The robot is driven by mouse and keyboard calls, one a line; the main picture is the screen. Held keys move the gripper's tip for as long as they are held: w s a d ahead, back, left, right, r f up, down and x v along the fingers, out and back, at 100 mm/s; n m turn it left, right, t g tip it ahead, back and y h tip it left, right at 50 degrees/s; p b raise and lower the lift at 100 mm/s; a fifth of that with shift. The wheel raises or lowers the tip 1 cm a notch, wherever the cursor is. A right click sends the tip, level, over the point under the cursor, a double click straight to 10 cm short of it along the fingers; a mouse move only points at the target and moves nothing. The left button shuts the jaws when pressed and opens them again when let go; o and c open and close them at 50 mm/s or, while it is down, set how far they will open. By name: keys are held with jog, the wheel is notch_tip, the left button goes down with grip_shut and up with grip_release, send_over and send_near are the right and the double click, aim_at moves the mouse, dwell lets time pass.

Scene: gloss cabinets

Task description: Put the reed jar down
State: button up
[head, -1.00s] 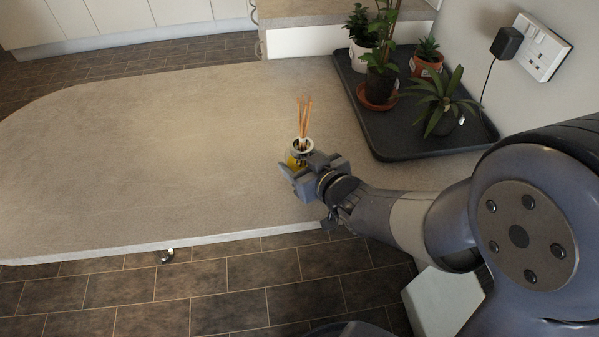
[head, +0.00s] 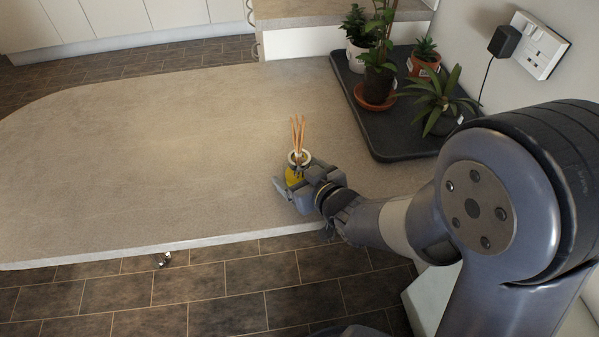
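The reed jar (head: 295,174) is a small jar with yellow liquid, a pale collar and several thin orange-brown reeds standing out of its top. It is upright at the front right part of the grey countertop (head: 150,150). My gripper (head: 292,183) reaches in from the right with its fingers around the jar, one finger showing on the near left side. The fingers appear to be closed on the jar. The jar's base is partly hidden by the fingers, so I cannot tell whether it touches the counter.
A dark tray (head: 395,140) with several potted plants stands at the back right. A wall socket (head: 540,45) with a black plug (head: 505,41) and cord is beyond it. The counter's left and middle are clear. Its front edge (head: 180,244) is close to my gripper.

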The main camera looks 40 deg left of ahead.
jog(key=shift+r, duration=0.1)
jog(key=shift+d+r, duration=0.15)
jog(key=p+v, duration=0.1)
jog(key=v, duration=1)
jog(key=shift+s+d+p, duration=0.2)
jog(key=shift+d+p, duration=0.1)
